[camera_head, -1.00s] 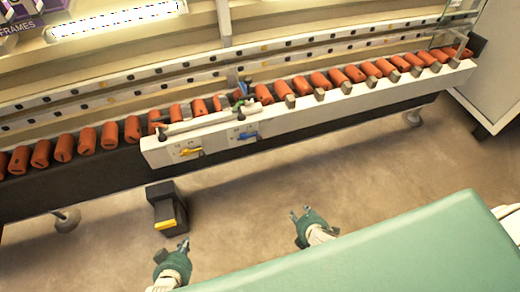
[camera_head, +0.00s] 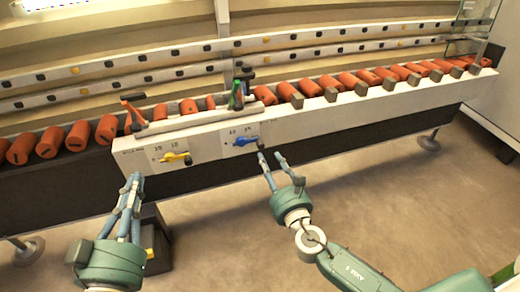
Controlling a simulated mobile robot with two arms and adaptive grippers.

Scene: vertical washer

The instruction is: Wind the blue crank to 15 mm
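The blue crank (camera_head: 244,142) is a small blue lever on the right part of the white panel (camera_head: 205,143) at the front of the washer. Small scale marks show above it; its setting is too small to read. A yellow crank (camera_head: 175,157) sits to its left on the same panel. My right gripper (camera_head: 270,157) is open and empty just below and right of the blue crank, apart from it or nearly touching; I cannot tell which. My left gripper (camera_head: 131,182) is near the panel's lower left corner, below and left of the yellow crank. Its fingers look close together.
Orange rollers (camera_head: 340,82) run along the conveyor behind the panel. A green bottle-like part (camera_head: 237,95) and an orange clamp (camera_head: 133,110) stand above the panel. A black pedal box (camera_head: 156,235) is on the floor beside my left gripper. The floor at right is clear.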

